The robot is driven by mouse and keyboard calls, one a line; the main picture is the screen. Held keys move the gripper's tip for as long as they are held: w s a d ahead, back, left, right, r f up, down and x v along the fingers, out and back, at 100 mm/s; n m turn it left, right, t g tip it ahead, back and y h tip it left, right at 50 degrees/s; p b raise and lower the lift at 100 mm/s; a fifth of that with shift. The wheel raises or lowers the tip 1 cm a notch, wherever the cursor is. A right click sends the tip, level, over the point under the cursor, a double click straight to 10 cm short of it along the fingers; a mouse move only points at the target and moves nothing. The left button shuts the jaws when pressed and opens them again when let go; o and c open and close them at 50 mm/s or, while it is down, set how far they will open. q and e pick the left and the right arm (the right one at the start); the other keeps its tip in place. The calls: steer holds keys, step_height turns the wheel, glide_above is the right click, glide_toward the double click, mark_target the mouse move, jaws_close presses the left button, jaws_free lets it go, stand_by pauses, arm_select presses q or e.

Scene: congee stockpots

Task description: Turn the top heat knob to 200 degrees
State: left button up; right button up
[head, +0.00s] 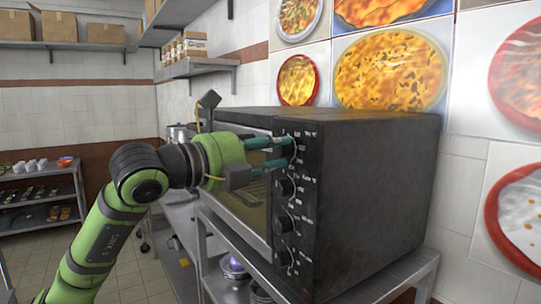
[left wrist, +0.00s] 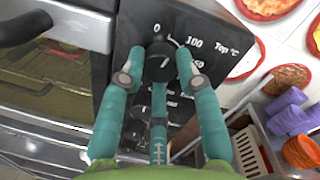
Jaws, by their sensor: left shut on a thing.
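The black oven (head: 375,190) stands on a metal table, with a column of knobs on its front panel. The top heat knob (left wrist: 160,62) is round and black, with "0", "100" and "Top °C" printed around it. A small pale mark shows on its face, but I cannot read its exact setting. My left gripper (head: 287,150) reaches in from the left, with its teal fingers at this top knob. In the left wrist view the fingers are closed on both sides of the knob and hold it. The fingers partly hide the lower knobs there. My right gripper is not in view.
The other knobs (head: 285,188) sit below in the same column. The oven's glass door (head: 245,200) is shut, left of the panel. A door handle (left wrist: 25,28) shows near the gripper. Purple and orange items (left wrist: 295,120) lie to the right of the oven in the wrist view.

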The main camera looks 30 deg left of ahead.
arm_select(q)
steer(key=m+b, duration=0.1)
steer(key=m, duration=0.1)
steer(key=shift+f+m, duration=0.1)
steer(key=shift+m, duration=0.3)
steer(key=m+b, duration=0.1)
steer(key=m, duration=0.2)
steer(key=shift+a+m+b, duration=0.1)
steer(key=shift+m+b, duration=0.3)
steer(key=m+h+b, duration=0.1)
steer(key=m, duration=0.2)
steer(key=shift+m, duration=0.4)
steer(key=m, duration=0.3)
steer(key=shift+t, duration=0.3)
steer(key=m+h, duration=0.1)
steer(key=m, duration=0.4)
steer(key=shift+a+b, duration=0.1)
steer(key=shift+b, duration=0.25)
steer(key=m, duration=0.4)
steer(key=shift+m+g+h, duration=0.3)
steer(key=shift+g, duration=0.1)
steer(key=o, duration=1.1)
steer(key=shift+w, duration=0.1)
